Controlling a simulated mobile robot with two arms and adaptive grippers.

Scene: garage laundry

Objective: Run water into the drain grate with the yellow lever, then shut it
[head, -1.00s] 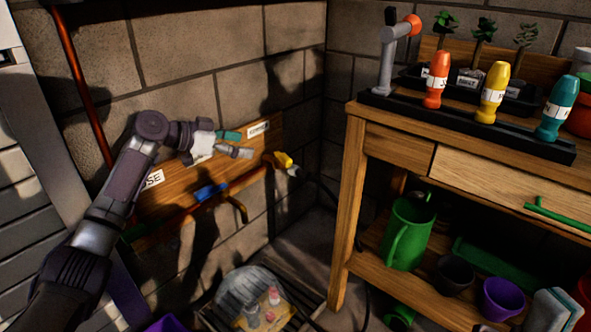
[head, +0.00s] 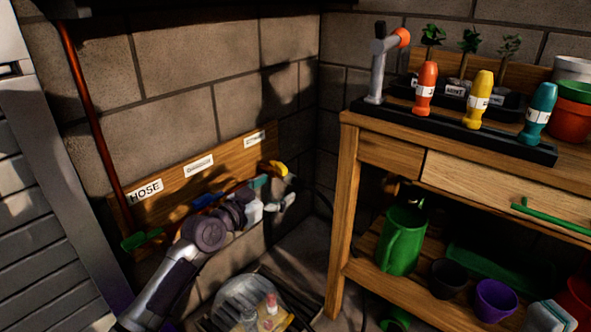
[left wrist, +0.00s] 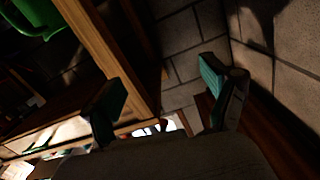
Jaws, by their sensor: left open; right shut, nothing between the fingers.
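The yellow lever (head: 277,168) sits at the right end of the wooden valve board (head: 228,158) on the block wall. My left gripper (head: 276,191) is just below and beside it, open, with no object seen between its fingers. I cannot tell whether a finger touches the lever. In the left wrist view the teal-padded fingers (left wrist: 160,92) are spread apart; the lever is not seen there. Below, a dark slatted frame (head: 304,287) on the floor may be the drain grate; a grey tub (head: 238,292) and small bottles cover part of it. No running water shows. My right gripper is not in view.
A green lever (head: 142,240) and a blue lever (head: 207,200) are further left on the board, the blue one close to my left arm. The wooden workbench (head: 340,200) stands to the right, with a green watering can (head: 401,238) on its lower shelf.

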